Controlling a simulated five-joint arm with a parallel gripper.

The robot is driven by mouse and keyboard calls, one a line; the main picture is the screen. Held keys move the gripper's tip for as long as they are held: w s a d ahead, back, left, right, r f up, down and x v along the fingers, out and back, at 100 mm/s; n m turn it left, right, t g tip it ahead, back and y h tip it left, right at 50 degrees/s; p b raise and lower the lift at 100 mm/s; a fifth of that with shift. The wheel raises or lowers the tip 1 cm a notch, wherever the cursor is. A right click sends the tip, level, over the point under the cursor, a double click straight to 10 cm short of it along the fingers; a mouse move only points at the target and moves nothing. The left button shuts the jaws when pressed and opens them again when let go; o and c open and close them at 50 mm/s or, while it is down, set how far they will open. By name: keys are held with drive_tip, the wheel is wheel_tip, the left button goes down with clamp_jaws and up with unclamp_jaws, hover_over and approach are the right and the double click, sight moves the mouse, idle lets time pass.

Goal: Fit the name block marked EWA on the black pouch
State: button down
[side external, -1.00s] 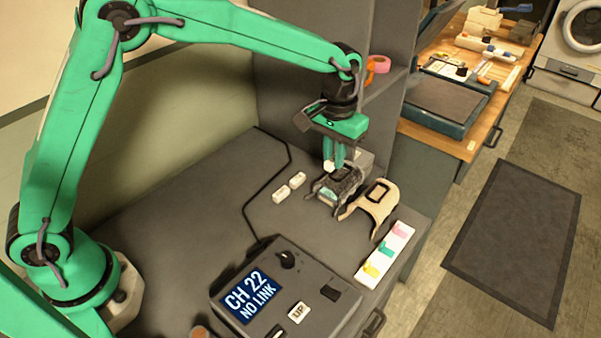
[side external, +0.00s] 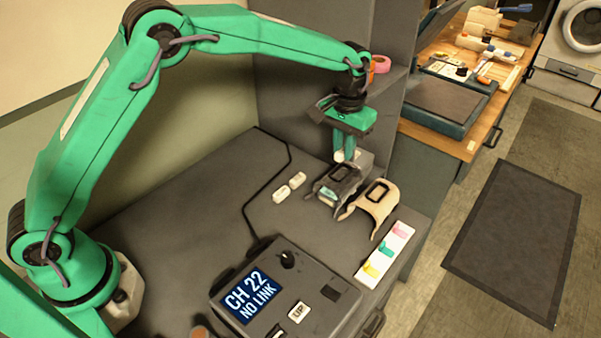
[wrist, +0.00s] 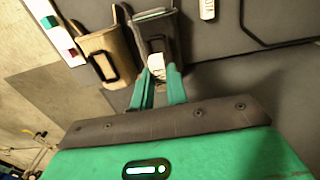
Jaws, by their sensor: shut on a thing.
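The black pouch (side external: 338,181) stands on the grey desk beside a beige pouch (side external: 371,204). It has a dark rectangular frame on top and a teal patch at its front. My gripper (side external: 346,154) is shut on a small white block (side external: 340,156), just beyond the far side of the black pouch in the side view. In the wrist view the white block (wrist: 156,62) sits between the fingertips, by the frame end of the black pouch (wrist: 158,25); whether they touch is unclear. No lettering on the block is readable.
Two white blocks (side external: 289,187) lie on the desk left of the pouches. A white strip with coloured clips (side external: 384,253) lies near the right edge. A control box (side external: 290,290) reading CH 22 NO LINK stands in front. The desk's left part is clear.

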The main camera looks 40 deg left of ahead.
sight(341, 174)
drive_tip(key=shift+f, duration=1.95)
drive_tip(key=shift+f, duration=0.5)
idle(0.5)
drive_tip(key=c, duration=1.3)
unclamp_jaws()
drive_tip(key=shift+r, duration=0.1)
drive_tip(key=shift+r, duration=3.8)
